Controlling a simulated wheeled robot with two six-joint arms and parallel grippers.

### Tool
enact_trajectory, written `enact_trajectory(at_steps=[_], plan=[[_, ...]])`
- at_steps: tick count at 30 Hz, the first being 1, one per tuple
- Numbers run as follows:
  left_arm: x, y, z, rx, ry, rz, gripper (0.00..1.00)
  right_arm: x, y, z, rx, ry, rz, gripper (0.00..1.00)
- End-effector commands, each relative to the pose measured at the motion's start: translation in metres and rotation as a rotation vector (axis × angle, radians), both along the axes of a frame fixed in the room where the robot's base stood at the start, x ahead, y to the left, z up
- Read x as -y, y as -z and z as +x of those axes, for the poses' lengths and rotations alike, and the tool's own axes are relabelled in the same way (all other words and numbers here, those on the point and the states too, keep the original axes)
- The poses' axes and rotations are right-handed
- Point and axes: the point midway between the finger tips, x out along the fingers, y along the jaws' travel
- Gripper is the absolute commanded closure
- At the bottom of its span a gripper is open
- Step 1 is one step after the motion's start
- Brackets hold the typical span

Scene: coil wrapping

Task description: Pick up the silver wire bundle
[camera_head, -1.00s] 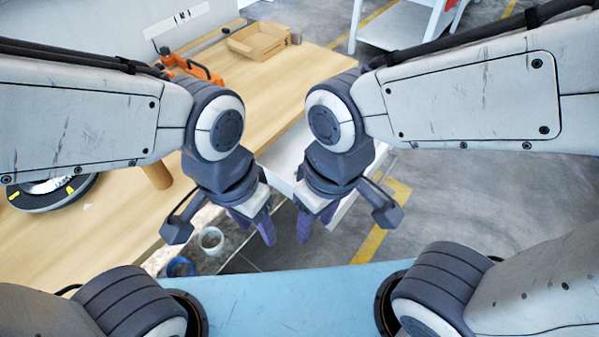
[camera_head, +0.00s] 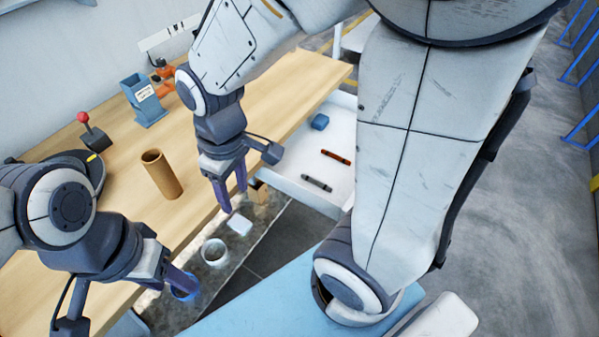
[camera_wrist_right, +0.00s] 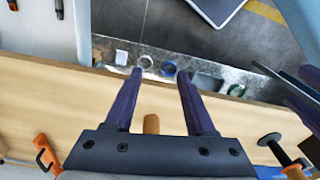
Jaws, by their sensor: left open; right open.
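The silver wire bundle appears to be the pale silver-white ring (camera_head: 216,264) on the grey speckled surface below the table's front edge. It also shows in the right wrist view (camera_wrist_right: 145,67), near the left fingertip. My right gripper (camera_head: 234,199) is open and empty, pointing down above the table edge, apart from the ring; its purple fingers also show in the wrist view (camera_wrist_right: 160,72). My left gripper (camera_head: 190,285) is open at the lower left, a finger overlapping a blue ring (camera_head: 184,296) in the picture; contact cannot be told. Its other finger is unclear.
The wooden table (camera_head: 285,105) holds a brown cylinder (camera_head: 162,175), a blue holder (camera_head: 143,100) and a red-knobbed lever (camera_head: 94,135). A white tray (camera_head: 345,127) to the right holds a blue block (camera_head: 320,122) and two sticks. A white piece (camera_head: 240,223) lies near the silver ring.

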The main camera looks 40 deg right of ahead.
Motion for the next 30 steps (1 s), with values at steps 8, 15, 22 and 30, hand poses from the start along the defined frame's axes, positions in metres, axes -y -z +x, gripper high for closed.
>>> enact_trajectory(at_steps=[8,15,22,30], plan=[[0.000,0.020,0.000,0.000,0.000,0.000,0.50,0.157,0.071,0.068,-0.020,0.122,-0.037,0.45],[0.000,0.025,0.000,0.000,0.000,0.000,0.50,0.238,0.104,0.065,-0.028,0.153,-0.046,0.45],[0.000,0.028,0.000,0.000,0.000,0.000,0.50,0.249,0.135,0.062,-0.033,0.154,-0.046,0.45],[0.000,0.029,0.000,0.000,0.000,0.000,0.50,0.248,0.162,0.062,-0.029,0.153,-0.047,0.45]])
